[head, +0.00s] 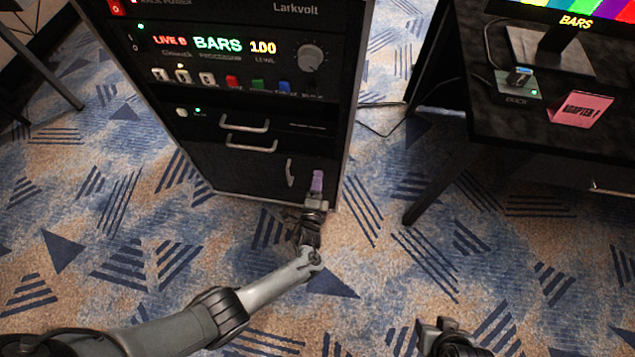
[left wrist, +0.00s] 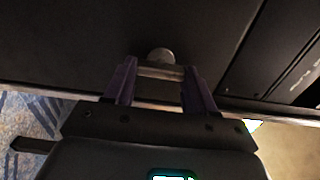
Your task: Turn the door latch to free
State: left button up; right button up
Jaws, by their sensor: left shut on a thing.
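The rack's lower black door (head: 235,180) is closed, with a vertical pull handle (head: 290,172) near its right side. My left gripper (head: 317,182) is at the door's right edge, right of that handle. In the left wrist view its two purple fingers (left wrist: 160,78) are shut on the latch, a short grey bar with a round boss (left wrist: 160,55) behind it. The bar runs across from one finger to the other. In the head view the gripper hides the latch. My right gripper (head: 438,328) is at the bottom edge, away from the rack; its opening is unclear.
Above the door the rack carries two drawer-like handles (head: 248,143), a processor panel with coloured buttons (head: 258,84) and a knob (head: 310,57). A black desk (head: 560,150) stands to the right with a monitor, a dock (head: 518,84) and a pink card (head: 581,108). The patterned carpet in front is clear.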

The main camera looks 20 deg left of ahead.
dwell(0.3)
pick_arm(q)
jog(key=o, duration=1)
jog(key=shift+o, duration=0.2)
jog(key=shift+s, duration=0.1)
jog(key=p+v, duration=0.4)
jog(key=v, duration=0.6)
jog(key=shift+s, duration=0.35)
